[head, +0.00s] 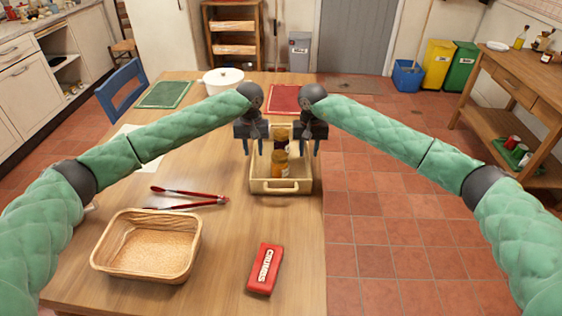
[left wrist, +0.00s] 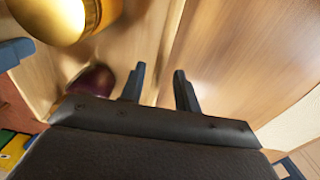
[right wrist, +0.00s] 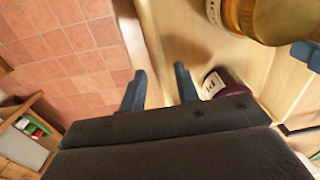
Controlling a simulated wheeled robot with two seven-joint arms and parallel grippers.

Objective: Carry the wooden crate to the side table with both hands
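The wooden crate (head: 281,187) sits on the dining table near its right edge. It holds an amber jar (head: 280,168) and a dark red jar (head: 282,145). My left gripper (head: 251,147) is at the crate's left side, and my right gripper (head: 316,147) is at its right side. Both are open. In the left wrist view the fingers (left wrist: 160,84) stand apart around the line of the crate's wall. In the right wrist view the fingers (right wrist: 160,84) also stand apart with the wall's line between them. The side table (head: 513,67) stands at the right.
On the dining table (head: 215,255) are a wicker basket (head: 145,247), tongs (head: 190,197), a red packet (head: 264,270), a white pot (head: 223,81), and green and red mats. Bottles and a plate stand on the side table's back part. Tiled floor lies open between the tables.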

